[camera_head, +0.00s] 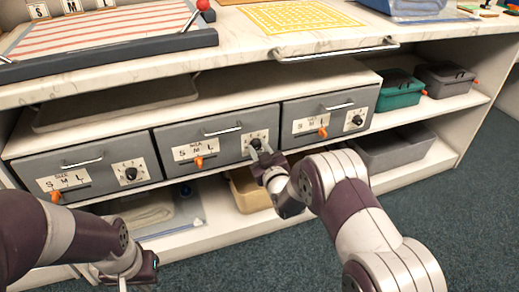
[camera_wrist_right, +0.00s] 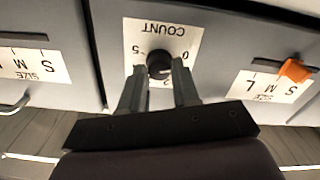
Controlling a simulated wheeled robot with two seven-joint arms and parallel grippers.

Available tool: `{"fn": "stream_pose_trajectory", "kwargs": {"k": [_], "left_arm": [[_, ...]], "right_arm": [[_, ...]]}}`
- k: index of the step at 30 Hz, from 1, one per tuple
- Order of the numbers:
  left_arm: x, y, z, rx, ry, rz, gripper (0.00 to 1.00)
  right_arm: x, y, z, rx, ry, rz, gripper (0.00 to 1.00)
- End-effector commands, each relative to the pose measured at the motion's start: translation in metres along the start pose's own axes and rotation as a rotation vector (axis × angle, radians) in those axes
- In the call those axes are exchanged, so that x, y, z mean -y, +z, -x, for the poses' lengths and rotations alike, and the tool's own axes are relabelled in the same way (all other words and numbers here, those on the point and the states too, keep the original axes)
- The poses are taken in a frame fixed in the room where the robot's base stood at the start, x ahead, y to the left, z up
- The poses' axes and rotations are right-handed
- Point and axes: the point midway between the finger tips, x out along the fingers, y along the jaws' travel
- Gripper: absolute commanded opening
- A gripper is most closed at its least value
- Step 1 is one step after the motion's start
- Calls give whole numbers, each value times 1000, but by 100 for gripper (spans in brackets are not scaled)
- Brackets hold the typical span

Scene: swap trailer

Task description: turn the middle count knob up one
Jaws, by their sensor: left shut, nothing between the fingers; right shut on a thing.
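The middle count knob (camera_wrist_right: 159,64) is a round black knob on a white plate marked COUNT, on the front of the middle grey drawer (camera_head: 232,132). In the head view the knob (camera_head: 256,143) is partly behind the fingertips. My right gripper (camera_wrist_right: 159,76) has a finger on each side of the knob and is shut on it; it also shows in the head view (camera_head: 262,152). The knob's pointer cannot be read. My left gripper (camera_head: 140,284) is shut and empty, low at the left, apart from the drawers.
Left and right drawers have their own black count knobs (camera_head: 130,174) (camera_head: 357,120). Orange size sliders (camera_head: 199,162) sit on the fronts. Beige and grey bins (camera_head: 249,190) (camera_head: 395,150) stand on the lower shelf. The counter edge with a bar handle (camera_head: 335,51) overhangs above.

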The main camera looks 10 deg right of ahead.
Motion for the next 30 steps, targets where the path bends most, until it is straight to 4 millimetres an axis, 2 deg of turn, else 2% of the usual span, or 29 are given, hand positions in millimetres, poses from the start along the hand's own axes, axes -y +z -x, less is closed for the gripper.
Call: {"fn": "stream_pose_trajectory", "kwargs": {"k": [18,30], "left_arm": [[0,-3,23,0,0,0,0],[0,-3,29,0,0,0,0]], "right_arm": [[-2,-1,0,2,0,-484,0],[-2,1,0,2,0,-667,0]]}}
